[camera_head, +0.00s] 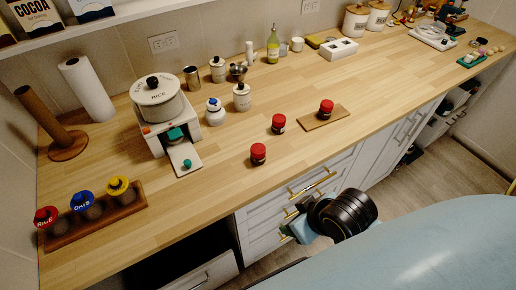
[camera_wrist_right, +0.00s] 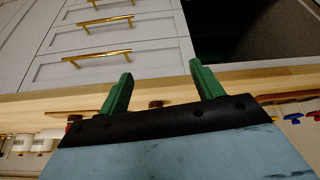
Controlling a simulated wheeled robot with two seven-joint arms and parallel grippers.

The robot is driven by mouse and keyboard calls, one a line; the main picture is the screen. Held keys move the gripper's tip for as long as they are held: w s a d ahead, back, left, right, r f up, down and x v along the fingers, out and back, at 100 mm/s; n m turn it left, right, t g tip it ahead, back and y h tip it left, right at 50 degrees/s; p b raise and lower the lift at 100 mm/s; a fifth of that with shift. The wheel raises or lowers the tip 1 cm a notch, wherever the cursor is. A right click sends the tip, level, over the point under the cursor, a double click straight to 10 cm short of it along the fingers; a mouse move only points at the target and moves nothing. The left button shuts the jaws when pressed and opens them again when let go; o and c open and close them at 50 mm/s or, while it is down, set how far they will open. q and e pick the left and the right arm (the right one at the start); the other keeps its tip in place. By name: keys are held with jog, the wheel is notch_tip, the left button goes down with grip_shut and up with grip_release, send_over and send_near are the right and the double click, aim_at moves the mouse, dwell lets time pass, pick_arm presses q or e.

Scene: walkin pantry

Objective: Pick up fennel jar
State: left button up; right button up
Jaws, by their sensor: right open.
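Three small dark jars with red lids are on the wooden counter: a front-left jar (camera_head: 258,154), a middle jar (camera_head: 278,124) and a right jar (camera_head: 326,108) on a small wooden board (camera_head: 324,118). Their labels are too small to read, so I cannot tell which is fennel. My right gripper (camera_head: 292,231) is in front of the drawers, off the counter's front edge and apart from the jars. In the right wrist view its green fingers (camera_wrist_right: 162,86) are spread with nothing between them. My left gripper is out of view.
A white box (camera_head: 338,49) stands behind. Drawers with brass handles (camera_head: 312,183) are below the counter. Bare counter surrounds the red-lidded jars.

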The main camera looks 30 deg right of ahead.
jog(key=w+d+n+t+y, duration=0.15)
jog(key=w+t, duration=0.25)
jog(key=w, duration=0.4)
jog(key=t+y, duration=0.2)
jog(key=t, duration=0.2)
send_near(254, 148)
jog(key=x, duration=0.7)
jog(key=f+x, duration=0.1)
jog(key=x, duration=0.3)
jog(key=shift+d+b, duration=0.35)
jog(key=shift+b, duration=0.05)
jog(key=c, duration=1.1)
jog(key=shift+o, duration=0.2)
